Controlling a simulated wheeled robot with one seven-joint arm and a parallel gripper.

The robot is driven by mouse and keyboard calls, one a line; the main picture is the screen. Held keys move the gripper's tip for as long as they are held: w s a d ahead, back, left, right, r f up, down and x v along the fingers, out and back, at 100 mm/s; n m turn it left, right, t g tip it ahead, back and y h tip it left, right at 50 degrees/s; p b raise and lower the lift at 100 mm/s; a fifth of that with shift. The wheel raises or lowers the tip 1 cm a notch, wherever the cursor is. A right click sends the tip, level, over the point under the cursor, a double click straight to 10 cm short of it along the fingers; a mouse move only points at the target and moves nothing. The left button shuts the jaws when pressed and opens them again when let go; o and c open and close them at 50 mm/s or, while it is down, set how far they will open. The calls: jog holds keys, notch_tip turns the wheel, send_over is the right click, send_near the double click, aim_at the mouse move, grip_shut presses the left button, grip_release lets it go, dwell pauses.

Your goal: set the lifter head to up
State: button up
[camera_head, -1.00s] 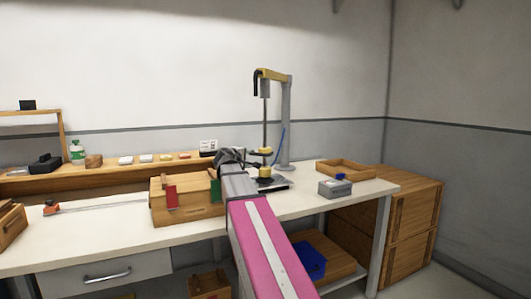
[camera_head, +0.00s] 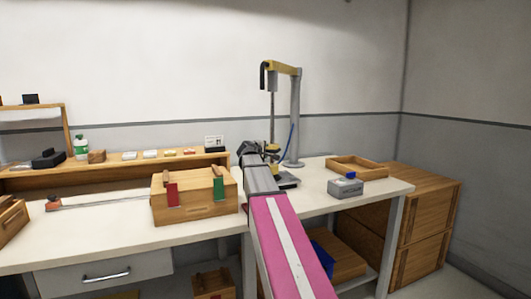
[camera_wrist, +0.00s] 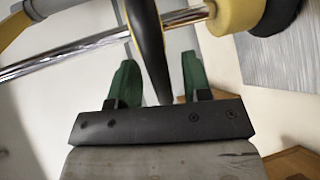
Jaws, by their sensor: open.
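The lifter stands on the bench, with a grey post (camera_head: 295,120), a yellow top arm (camera_head: 283,68) and a thin hanging rod (camera_head: 272,105). Its head, with a yellow part (camera_head: 272,148), is low on the rod, close above the base. In the wrist view the shiny rod and a yellow collar (camera_wrist: 233,14) cross the top. A dark tapered handle (camera_wrist: 148,45) reaches down between the two green fingers of my gripper (camera_wrist: 160,75), which are open with gaps on both sides. In the head view my gripper (camera_head: 250,152) is at the lifter head, partly hidden by my arm.
A wooden box (camera_head: 195,207) with red and green tabs stands left of my arm. A grey box with a blue top (camera_head: 345,188) and a shallow wooden tray (camera_head: 357,165) are on the right. A shelf (camera_head: 110,170) with small items runs along the back.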

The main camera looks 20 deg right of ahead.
jog(key=shift+x, duration=1.05)
grip_shut()
notch_tip(320, 180, up, 17)
jog(key=shift+f, duration=0.1)
grip_release()
